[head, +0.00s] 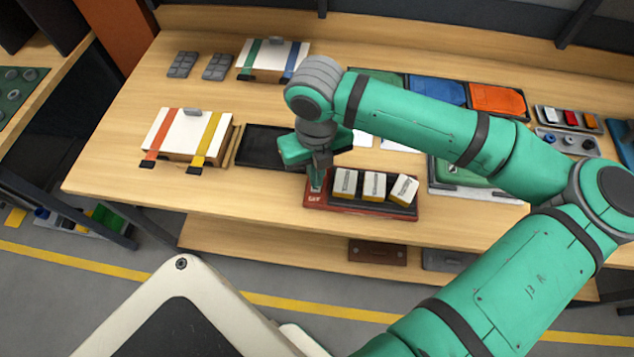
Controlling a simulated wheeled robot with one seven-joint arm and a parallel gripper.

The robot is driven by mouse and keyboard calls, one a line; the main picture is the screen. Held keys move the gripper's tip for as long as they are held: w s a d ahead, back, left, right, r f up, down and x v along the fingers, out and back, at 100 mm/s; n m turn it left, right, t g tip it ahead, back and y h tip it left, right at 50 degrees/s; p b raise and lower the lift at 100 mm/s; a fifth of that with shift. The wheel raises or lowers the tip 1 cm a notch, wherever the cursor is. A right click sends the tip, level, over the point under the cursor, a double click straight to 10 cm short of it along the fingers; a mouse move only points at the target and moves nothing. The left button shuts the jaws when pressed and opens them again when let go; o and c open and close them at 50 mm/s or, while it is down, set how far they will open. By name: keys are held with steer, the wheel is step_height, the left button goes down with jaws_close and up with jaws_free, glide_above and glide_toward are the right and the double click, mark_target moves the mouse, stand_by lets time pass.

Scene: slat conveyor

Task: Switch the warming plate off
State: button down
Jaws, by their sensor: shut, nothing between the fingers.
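The warming plate appears to be the low dark-red unit (362,209) near the front edge of the table, with a dark top. Three small white-and-yellow boxes (374,185) stand in a row on it; the right one is tilted. A small pale marking shows on its front left, too small to read surely. My gripper (316,186) points down over the left end of the unit, fingers shut and empty. The fingertips are at or just above that end; I cannot tell whether they touch. Any switch there is hidden behind the fingers.
A black tray (262,147) lies left of my gripper. A white box with orange and yellow straps (186,133) stands farther left, another strapped white box (272,57) behind. Blue (437,90) and orange (497,99) trays lie behind my arm. The front left tabletop is clear.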

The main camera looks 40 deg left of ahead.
steer(key=shift+f, duration=0.95)
stand_by(0.6)
step_height(320, 180, up, 7)
stand_by(1.0)
stand_by(0.5)
